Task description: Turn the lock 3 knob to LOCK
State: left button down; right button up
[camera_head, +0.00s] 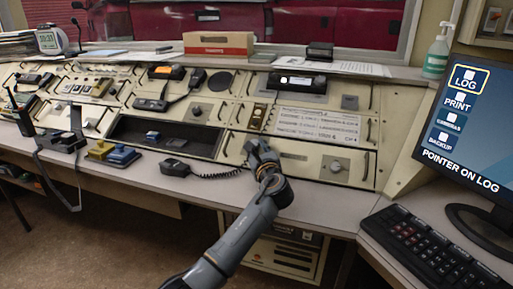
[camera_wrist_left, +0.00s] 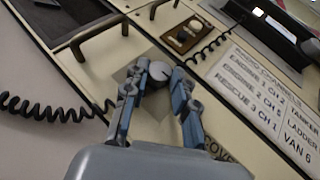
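A round grey knob (camera_wrist_left: 158,71) with a pale top sits on a cream panel in the left wrist view. No lock 3 or LOCK lettering is readable, so I cannot confirm which knob it is. My left gripper (camera_wrist_left: 161,78) is open, with its fingers apart on either side of this knob. I cannot tell whether the fingertips touch it. In the head view my left gripper (camera_head: 258,150) is at the console's lower middle panel and hides what is behind it. My right gripper is not in view.
Other knobs (camera_head: 335,165) and (camera_head: 196,110) are on nearby panels. Bar handles (camera_wrist_left: 97,40) and a coiled cord (camera_wrist_left: 45,107) lie close to the gripper. A channel label plate (camera_head: 315,123) is to the right. A monitor (camera_head: 462,125) and keyboard (camera_head: 435,250) stand at the right.

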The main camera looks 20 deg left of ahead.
pick_arm(q)
jog(key=shift+d+n+g, duration=0.1)
jog(key=shift+n+g, duration=0.2)
jog(key=n+g+y, duration=0.1)
jog(key=n+g+y+p, duration=0.1)
jog(key=shift+w+d+r+n, duration=0.2)
jog(key=shift+n, duration=0.2)
jog(key=shift+w+d+n+g+y+b, duration=0.1)
jog(key=shift+n+g+y+b, duration=0.55)
jog(key=shift+n+g, duration=0.95)
jog(key=shift+n+y, duration=0.25)
jog(key=shift+n, duration=0.05)
jog(key=c, duration=1.1)
grip_release()
jog(key=shift+o, duration=0.2)
jog(key=v, duration=1.2)
jog(key=shift+w+r, duration=0.15)
jog(key=shift+w, duration=0.05)
